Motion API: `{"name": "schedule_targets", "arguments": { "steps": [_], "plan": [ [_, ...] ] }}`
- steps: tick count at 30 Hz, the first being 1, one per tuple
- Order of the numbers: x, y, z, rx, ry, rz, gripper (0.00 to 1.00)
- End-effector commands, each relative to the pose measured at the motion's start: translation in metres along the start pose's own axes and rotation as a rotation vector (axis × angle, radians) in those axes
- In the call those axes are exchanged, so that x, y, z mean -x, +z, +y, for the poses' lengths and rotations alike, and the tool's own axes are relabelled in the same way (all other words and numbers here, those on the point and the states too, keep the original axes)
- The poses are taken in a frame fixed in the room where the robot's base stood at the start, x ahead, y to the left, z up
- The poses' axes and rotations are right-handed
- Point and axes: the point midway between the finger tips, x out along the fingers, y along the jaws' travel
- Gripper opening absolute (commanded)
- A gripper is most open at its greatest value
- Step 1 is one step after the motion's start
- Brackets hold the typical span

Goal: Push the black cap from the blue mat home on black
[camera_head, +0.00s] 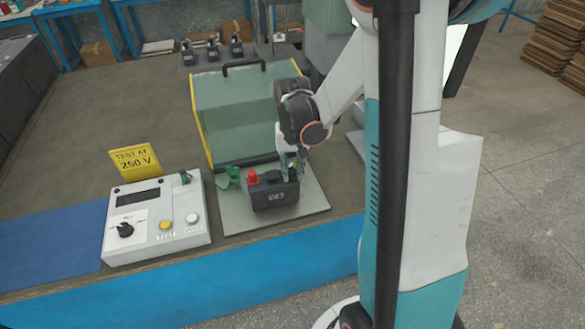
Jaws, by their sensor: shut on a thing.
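A dark battery block (274,196) stands on a pale grey plate (312,203) in the middle of the view. A red cap (253,177) sits on its left end. My gripper (291,174) points down at the battery's right end, its fingers shut on a small dark thing that I take for the black cap. The fingers hide most of the cap and the black terminal, so I cannot tell how far the cap is seated. The blue mat (45,245) lies at the left with no cap visible on it.
A clear guard box (235,110) with yellow edges stands just behind the battery. A green clip (230,177) lies beside it. A tester (157,222) with a yellow 250 V sign (136,163) stands at left. Several dark blocks (212,50) stand at the back.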

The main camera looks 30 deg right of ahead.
Motion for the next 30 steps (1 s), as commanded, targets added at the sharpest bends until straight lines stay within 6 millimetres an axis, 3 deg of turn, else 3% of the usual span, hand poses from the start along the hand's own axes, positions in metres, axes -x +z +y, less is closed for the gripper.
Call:
{"name": "schedule_targets", "arguments": {
  "steps": [7, 9, 11, 19, 23, 30],
  "plan": [
    [-0.0002, 0.0001, 0.0, 0.0, 0.0, 0.0, 0.11],
    [-0.0002, 0.0001, 0.0, 0.0, 0.0, 0.0, 0.34],
    [-0.0002, 0.0001, 0.0, 0.0, 0.0, 0.0, 0.44],
    [-0.0001, 0.0001, -0.0001, 0.0, 0.0, 0.0, 0.44],
    [-0.0001, 0.0001, -0.0002, 0.0, -0.001, 0.0, 0.63],
    [0.0, 0.0001, -0.0003, 0.0, -0.001, 0.0, 0.64]
  ]
}}
